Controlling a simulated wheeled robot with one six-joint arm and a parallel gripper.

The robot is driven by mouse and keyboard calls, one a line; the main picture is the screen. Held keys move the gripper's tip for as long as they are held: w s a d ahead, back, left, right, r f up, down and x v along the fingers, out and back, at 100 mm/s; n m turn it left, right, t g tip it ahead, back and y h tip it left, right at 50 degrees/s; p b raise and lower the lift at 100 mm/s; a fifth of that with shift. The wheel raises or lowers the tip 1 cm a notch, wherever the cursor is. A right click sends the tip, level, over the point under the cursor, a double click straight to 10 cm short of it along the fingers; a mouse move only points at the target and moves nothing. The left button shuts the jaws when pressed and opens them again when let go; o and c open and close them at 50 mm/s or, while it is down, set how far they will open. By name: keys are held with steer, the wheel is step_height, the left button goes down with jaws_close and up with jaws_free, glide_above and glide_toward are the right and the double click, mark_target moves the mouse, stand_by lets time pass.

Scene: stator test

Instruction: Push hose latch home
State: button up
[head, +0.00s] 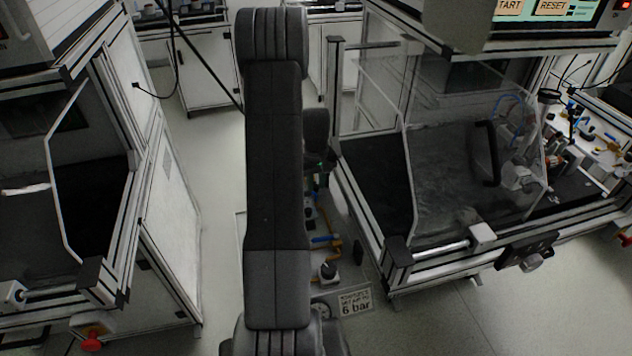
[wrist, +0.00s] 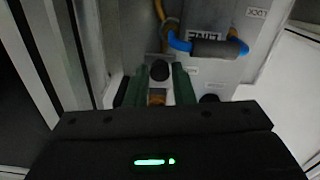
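In the wrist view, my gripper (wrist: 157,80) shows two green fingers standing apart with a gap between them. A round black knob (wrist: 160,70) and a brass-coloured piece (wrist: 157,97) show in that gap; no clear contact with either finger is visible. To the upper right, a dark bar with blue ends (wrist: 207,46), possibly the hose latch, sits on a pale panel (wrist: 243,72), apart from the fingers. A yellow-brown hose (wrist: 172,27) runs beside it. In the head view, my arm hides much of this panel, and the fingers cannot be made out.
In the head view, a label reading 6 bar (head: 355,302) is at the panel's lower end. A test bench with a clear guard (head: 475,150) stands right, and another cabinet (head: 165,230) left. Open floor (head: 455,320) shows in front. The wrist view shows a LOCK label (wrist: 256,13).

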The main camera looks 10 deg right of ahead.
jaws_close()
steer(key=shift+w, duration=1.7)
steer(key=o, duration=0.5)
jaws_free()
steer(key=shift+r, duration=0.1)
step_height(320, 180, up, 14)
steer(key=shift+f+b, duration=0.15)
steer(key=shift+b, duration=0.4)
steer(key=shift+f, duration=0.1)
